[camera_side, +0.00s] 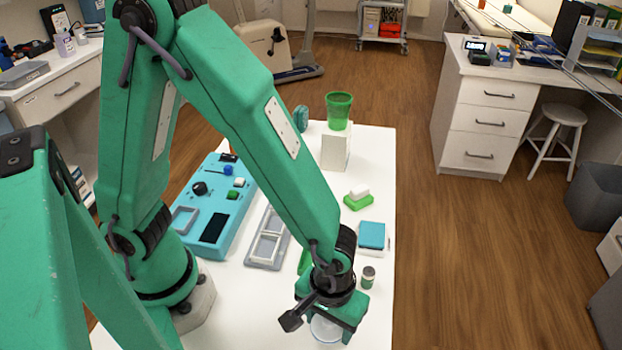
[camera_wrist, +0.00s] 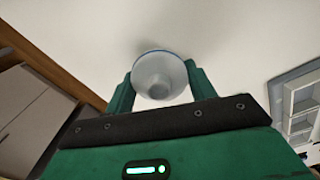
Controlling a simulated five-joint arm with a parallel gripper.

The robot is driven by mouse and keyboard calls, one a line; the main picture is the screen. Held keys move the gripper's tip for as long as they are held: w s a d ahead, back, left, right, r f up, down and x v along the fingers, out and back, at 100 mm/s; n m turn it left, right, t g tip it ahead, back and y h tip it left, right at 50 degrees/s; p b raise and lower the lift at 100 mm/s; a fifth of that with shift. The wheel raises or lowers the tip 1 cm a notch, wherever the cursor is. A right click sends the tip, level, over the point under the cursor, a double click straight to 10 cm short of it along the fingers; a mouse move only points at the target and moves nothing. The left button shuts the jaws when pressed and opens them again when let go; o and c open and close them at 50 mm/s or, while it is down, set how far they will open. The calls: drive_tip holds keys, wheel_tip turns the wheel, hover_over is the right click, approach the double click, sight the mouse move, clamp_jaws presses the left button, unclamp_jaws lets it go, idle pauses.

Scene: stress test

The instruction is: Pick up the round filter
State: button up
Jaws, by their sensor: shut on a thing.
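The round filter (camera_wrist: 160,75) is a pale, whitish round piece with a wider rim and a narrower cup-like part. In the wrist view it sits between the two green fingers of my gripper (camera_wrist: 161,85), which is shut on it. In the side view my gripper (camera_side: 335,315) is low at the near right part of the white table, and the filter (camera_side: 325,330) shows below it, partly hidden by the gripper. I cannot tell whether the filter touches the table.
A small jar (camera_side: 368,277) stands close behind my gripper. A blue square block (camera_side: 372,235), a green block (camera_side: 357,202) and a green cup (camera_side: 339,110) on a white box (camera_side: 336,152) are farther back. A grey tray (camera_side: 262,262) and blue panel (camera_side: 245,207) lie left.

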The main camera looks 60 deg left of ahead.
drive_tip(key=shift+r, duration=4.8)
drive_tip(key=shift+r, duration=0.15)
